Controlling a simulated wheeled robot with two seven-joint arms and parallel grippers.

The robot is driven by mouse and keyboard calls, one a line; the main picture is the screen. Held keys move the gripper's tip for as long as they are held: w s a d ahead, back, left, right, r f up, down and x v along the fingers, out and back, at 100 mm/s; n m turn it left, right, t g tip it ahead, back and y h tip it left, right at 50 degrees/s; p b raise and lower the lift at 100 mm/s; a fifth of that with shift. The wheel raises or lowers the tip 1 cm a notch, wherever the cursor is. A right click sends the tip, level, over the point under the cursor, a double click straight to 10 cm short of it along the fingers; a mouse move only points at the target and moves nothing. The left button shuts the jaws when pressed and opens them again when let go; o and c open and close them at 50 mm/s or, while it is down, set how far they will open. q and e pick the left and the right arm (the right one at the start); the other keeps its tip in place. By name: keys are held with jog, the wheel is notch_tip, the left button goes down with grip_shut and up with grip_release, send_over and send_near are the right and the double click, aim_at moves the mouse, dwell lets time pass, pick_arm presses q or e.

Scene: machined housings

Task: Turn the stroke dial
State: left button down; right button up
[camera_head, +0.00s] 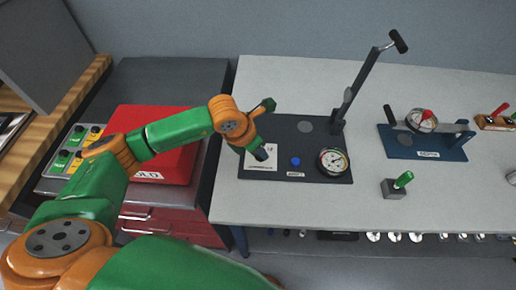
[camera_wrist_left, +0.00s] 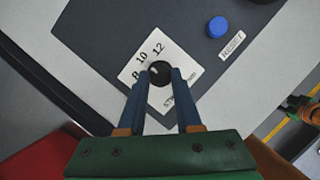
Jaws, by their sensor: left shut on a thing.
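The stroke dial is a small black round knob (camera_wrist_left: 160,72) on a white plate (camera_wrist_left: 172,60) marked with 8, 10 and 12. My left gripper (camera_wrist_left: 159,80) is shut on the knob, with one blue finger on each side of it. In the head view the white plate (camera_head: 262,162) lies at the left of a dark base board (camera_head: 300,145). My left gripper (camera_head: 260,153) reaches down over the plate there and hides the knob. My right gripper is not in view.
On the board are a blue button (camera_head: 295,161), a round gauge (camera_head: 333,161) and a tall lever (camera_head: 358,82). A blue fixture (camera_head: 428,148) and a green-handled block (camera_head: 397,186) stand to the right. A red case (camera_head: 158,150) is on the left.

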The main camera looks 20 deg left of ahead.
aim_at(251, 164)
pick_arm(q)
jog(key=c, duration=0.6)
grip_release()
jog(key=b+v, duration=0.1)
jog(key=v, duration=0.6)
